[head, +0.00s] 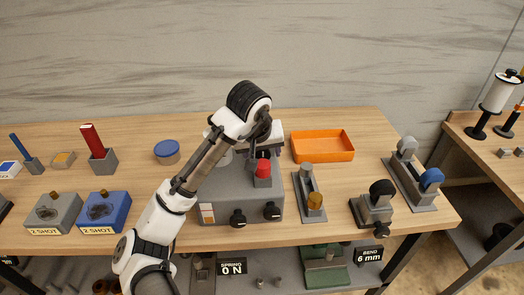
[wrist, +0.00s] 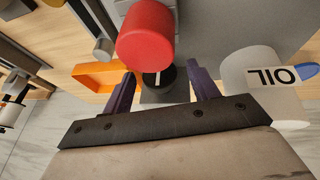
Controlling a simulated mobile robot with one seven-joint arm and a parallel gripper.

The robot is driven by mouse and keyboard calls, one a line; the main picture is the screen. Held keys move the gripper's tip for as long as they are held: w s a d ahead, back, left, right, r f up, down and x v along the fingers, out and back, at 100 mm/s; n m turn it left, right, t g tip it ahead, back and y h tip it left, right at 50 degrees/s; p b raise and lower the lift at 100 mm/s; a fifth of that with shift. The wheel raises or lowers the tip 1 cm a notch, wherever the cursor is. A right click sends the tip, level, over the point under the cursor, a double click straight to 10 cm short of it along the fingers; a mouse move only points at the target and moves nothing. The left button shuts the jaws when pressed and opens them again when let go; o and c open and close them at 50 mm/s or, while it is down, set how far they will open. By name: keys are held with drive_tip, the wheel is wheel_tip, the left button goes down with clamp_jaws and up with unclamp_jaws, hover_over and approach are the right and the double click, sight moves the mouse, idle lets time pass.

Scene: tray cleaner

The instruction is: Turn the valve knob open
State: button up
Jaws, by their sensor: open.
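A black knob with a white line (wrist: 158,77) shows between my gripper's fingers in the wrist view; it looks like the valve knob. In the head view it is mostly hidden behind the red cap (head: 262,169) and my arm. My gripper (wrist: 162,73) is open, with one purple finger on each side of the knob; I cannot tell whether either touches it. The red cap also shows large in the wrist view (wrist: 145,35), just past the fingertips. In the head view my gripper (head: 265,147) is over the back of the grey machine (head: 213,182).
Two black knobs (head: 238,218) (head: 271,211) are on the machine's front. A white cylinder labelled OIL (wrist: 250,80) stands close beside one finger. An orange tray (head: 322,146) lies to the right. Blue and grey "2 SHOT" boxes (head: 103,212) (head: 54,213) stand to the left.

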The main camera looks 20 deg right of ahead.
drive_tip(key=c, duration=1)
drive_tip(key=y, duration=0.1)
drive_tip(key=t+y, duration=0.1)
drive_tip(key=y, duration=0.1)
drive_tip(key=shift+d+r+m, duration=0.1)
drive_tip(key=shift+d+m, duration=0.2)
drive_tip(key=shift+m, duration=0.1)
drive_tip(key=t+y, duration=0.1)
drive_tip(key=y, duration=0.1)
drive_tip(key=m+y, duration=0.1)
drive_tip(key=y, duration=0.2)
drive_tip(key=shift+s+d+t, duration=0.2)
drive_tip(key=shift+d+t, duration=0.2)
drive_tip(key=y, duration=0.1)
drive_tip(key=m+t+y, duration=0.1)
drive_tip(key=y, duration=0.1)
drive_tip(key=f+t+y, duration=0.1)
drive_tip(key=shift+s+d+y, duration=0.1)
drive_tip(key=shift+d+y, duration=0.15)
drive_tip(key=shift+y, duration=0.05)
drive_tip(key=shift+f+m+t+y+b, duration=0.35)
drive_tip(key=shift+m+t+y+b, duration=0.25)
drive_tip(key=shift+y, duration=0.4)
drive_tip(key=shift+y+b, duration=0.3)
drive_tip(key=shift+y, duration=0.1)
